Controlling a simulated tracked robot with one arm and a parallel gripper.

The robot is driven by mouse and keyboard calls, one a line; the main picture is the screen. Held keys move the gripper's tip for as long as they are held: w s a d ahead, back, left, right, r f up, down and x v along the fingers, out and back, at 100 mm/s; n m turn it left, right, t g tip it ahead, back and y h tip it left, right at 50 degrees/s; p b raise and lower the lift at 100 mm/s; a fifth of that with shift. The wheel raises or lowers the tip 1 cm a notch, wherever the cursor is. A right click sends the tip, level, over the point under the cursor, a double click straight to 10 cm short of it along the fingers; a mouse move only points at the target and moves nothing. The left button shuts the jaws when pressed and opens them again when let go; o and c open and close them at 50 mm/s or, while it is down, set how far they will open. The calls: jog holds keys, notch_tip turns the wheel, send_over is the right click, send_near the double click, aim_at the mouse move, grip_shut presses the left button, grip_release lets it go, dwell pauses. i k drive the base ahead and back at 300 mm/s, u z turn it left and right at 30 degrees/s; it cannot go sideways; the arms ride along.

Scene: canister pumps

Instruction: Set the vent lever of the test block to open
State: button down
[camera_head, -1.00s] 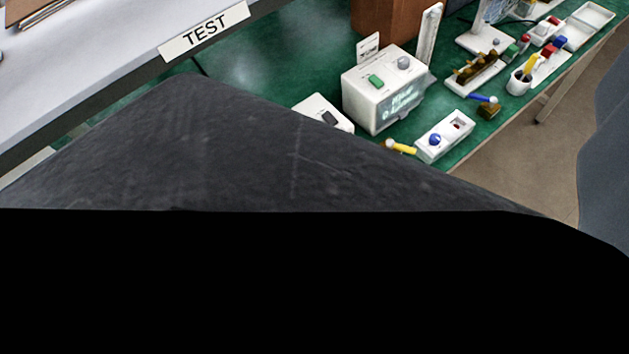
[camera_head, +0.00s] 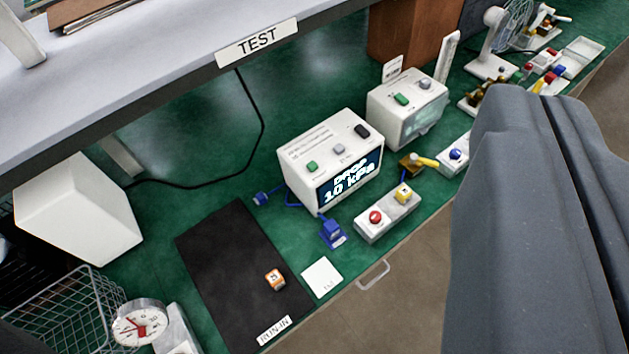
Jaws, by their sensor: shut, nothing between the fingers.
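No label marks a test block or a vent lever. Below the TEST sign (camera_head: 257,43), a small brass block (camera_head: 409,161) with a yellow lever (camera_head: 428,162) sits on the green bench; the lever points right. I cannot tell which of these is the test block, or whether a lever is at open. My gripper's fingertips are not in view; a large grey shape, likely part of my arm, covers the lower right.
A white box (camera_head: 298,151) shows "DROP 10 kPa". A blue fitting (camera_head: 333,232) stands before it. A second white box (camera_head: 384,110) and a blue-knobbed block (camera_head: 448,158) stand right. A black mat (camera_head: 222,256), wire basket (camera_head: 70,305) and dial (camera_head: 139,324) are left. A shelf (camera_head: 150,75) overhangs.

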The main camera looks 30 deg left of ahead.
aim_at(414, 157)
jog(key=u, duration=1.9)
jog(key=k, duration=1.8)
jog(key=z, duration=1)
jog(key=i, duration=1)
